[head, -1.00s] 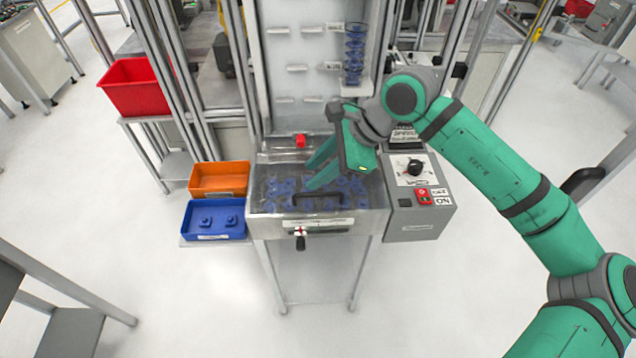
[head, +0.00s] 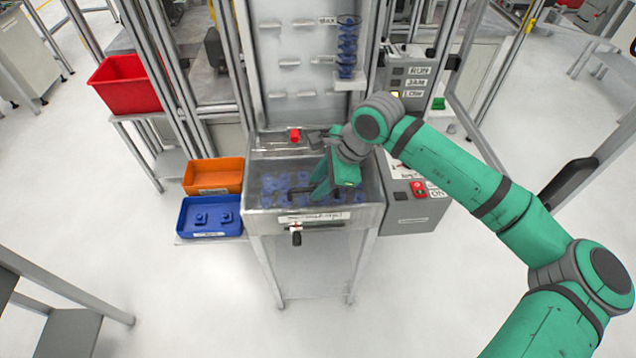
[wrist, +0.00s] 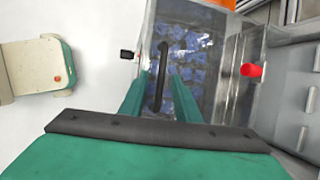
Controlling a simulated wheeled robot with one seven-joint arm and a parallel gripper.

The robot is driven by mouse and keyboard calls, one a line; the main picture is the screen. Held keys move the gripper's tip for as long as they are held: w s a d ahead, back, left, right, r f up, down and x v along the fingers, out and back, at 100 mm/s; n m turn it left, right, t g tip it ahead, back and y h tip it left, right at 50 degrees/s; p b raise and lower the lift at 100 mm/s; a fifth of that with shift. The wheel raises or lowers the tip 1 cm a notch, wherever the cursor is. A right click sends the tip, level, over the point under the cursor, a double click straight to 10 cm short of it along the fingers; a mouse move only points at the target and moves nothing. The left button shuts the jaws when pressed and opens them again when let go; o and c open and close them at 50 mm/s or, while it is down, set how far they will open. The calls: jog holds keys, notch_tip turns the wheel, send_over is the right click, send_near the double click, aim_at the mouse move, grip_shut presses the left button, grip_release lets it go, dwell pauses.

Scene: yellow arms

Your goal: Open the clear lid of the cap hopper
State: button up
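The cap hopper (head: 262,221) is a metal box holding blue caps. Its clear lid (head: 360,205) lies down over the caps and has a black bar handle (head: 300,193) near the front. In the wrist view the handle (wrist: 163,55) runs between the two green fingers of my gripper (wrist: 159,76), which stand apart. In the head view my gripper (head: 316,192) is tilted down over the lid, its tips at the handle. I cannot tell whether the fingers touch the handle. A black knob (head: 296,238) sits on the hopper's front.
An orange bin (head: 213,175) and a blue bin (head: 210,215) stand left of the hopper, with a red bin (head: 125,84) farther back. A red knob (head: 295,135) is behind the lid. A grey control box (head: 408,218) is on the right. The floor in front is clear.

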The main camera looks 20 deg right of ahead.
jog(key=shift+w+a+f, duration=0.1)
jog(key=shift+w+f, duration=0.05)
jog(key=shift+f, duration=0.25)
jog(key=shift+w, duration=0.15)
